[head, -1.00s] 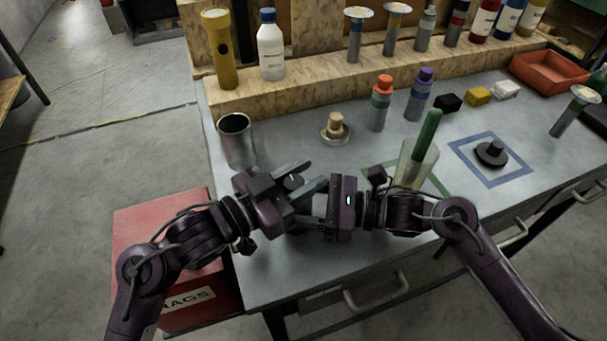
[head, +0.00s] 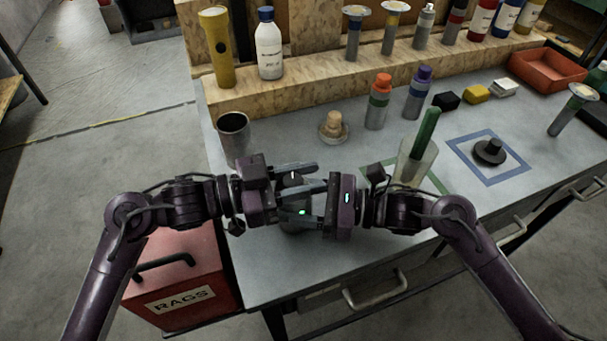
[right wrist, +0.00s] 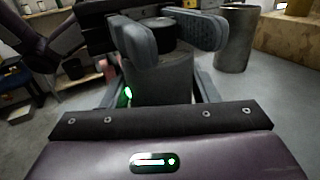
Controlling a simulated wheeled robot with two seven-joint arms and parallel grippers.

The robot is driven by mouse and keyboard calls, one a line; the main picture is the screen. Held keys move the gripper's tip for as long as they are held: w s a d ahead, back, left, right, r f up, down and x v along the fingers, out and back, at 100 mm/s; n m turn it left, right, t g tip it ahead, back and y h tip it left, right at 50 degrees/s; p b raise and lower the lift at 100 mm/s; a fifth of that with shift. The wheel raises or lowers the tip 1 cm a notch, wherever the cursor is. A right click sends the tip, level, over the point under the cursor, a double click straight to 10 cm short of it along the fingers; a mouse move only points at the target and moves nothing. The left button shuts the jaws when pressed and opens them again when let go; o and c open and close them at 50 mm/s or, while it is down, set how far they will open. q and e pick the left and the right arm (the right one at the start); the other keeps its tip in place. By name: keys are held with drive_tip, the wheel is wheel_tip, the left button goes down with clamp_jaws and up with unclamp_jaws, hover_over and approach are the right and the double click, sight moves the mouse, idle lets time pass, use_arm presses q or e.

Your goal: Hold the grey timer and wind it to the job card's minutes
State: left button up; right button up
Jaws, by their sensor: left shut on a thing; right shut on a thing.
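The grey timer (head: 295,228) is upright between my two grippers near the front left of the bench. A green light shows on its side. In the right wrist view its grey body (right wrist: 162,82) stands between my right gripper's fingers, with a dark knob (right wrist: 157,30) on top. My left gripper (head: 302,178) is shut on the knob from the left, its fingers either side of it. My right gripper (head: 292,207) is shut on the timer's body, lower down, from the right. The fingers hide much of the timer. I cannot make out a job card or the dial marks.
A metal cup (head: 233,138) stands close behind my left gripper. A clear beaker with a green handle (head: 426,130) is near my right wrist. A small brass-coloured item (head: 333,126) and orange-capped bottle (head: 377,103) stand behind. A red RAGS box (head: 180,275) is at lower left.

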use_arm(q)
drive_tip(key=shift+s+m+g, duration=0.15)
drive_tip(key=shift+m+g, duration=0.65)
drive_tip(key=shift+g, duration=0.4)
use_arm(e)
drive_tip(key=shift+a, duration=0.1)
use_arm(q)
drive_tip(key=o, duration=1)
drive_tip(key=a, duration=0.8)
drive_tip(key=s+a, duration=0.1)
drive_tip(key=a, duration=0.3)
